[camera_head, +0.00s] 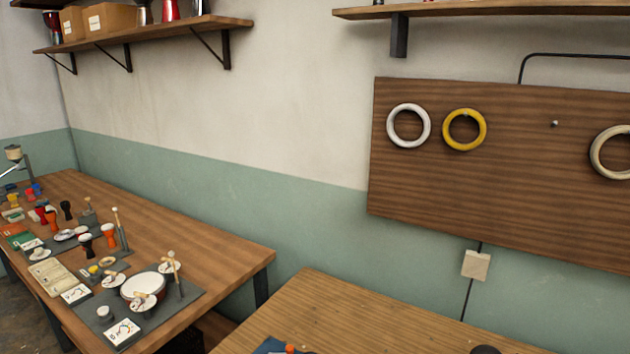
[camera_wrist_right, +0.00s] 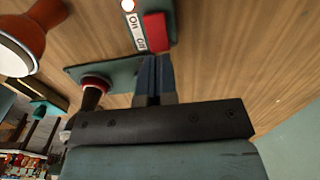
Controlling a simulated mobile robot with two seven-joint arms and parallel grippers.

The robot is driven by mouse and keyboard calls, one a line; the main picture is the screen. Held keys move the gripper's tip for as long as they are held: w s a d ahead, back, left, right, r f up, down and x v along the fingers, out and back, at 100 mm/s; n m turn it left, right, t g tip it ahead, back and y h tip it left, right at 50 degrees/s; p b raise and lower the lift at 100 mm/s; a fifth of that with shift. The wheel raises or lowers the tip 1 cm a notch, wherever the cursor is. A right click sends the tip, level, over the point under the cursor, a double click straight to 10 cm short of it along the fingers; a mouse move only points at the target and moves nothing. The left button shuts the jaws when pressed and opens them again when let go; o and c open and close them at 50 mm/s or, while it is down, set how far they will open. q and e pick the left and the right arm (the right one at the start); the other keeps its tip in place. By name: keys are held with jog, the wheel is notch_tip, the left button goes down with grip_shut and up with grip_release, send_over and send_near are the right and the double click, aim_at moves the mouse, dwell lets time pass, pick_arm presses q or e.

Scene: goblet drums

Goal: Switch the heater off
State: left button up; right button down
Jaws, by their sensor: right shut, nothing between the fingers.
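In the right wrist view a switch panel with a white label reading On and Off (camera_wrist_right: 137,32) lies at the top middle. A red switch piece (camera_wrist_right: 156,32) sits beside the label, next to the word Off. A small round white light or knob (camera_wrist_right: 128,5) is at the label's On end. My right gripper (camera_wrist_right: 157,60) is shut and empty, its fingertips close to the red piece; I cannot tell whether they touch. Neither gripper shows in the head view, where I cannot make out the switch.
In the wrist view an orange goblet drum (camera_wrist_right: 28,35) and a dark drum with a red rim (camera_wrist_right: 94,92) stand near the gripper. In the head view the near table (camera_head: 330,315) is mostly bare; the left table (camera_head: 190,240) holds drums and parts. A wooden board (camera_head: 500,180) carries rings.

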jog(key=shift+f+b, duration=1.15)
jog(key=shift+f, duration=0.2)
dwell(0.8)
jog(key=shift+r, duration=0.1)
jog(key=shift+r+p, duration=2.3)
jog(key=shift+r, duration=1.2)
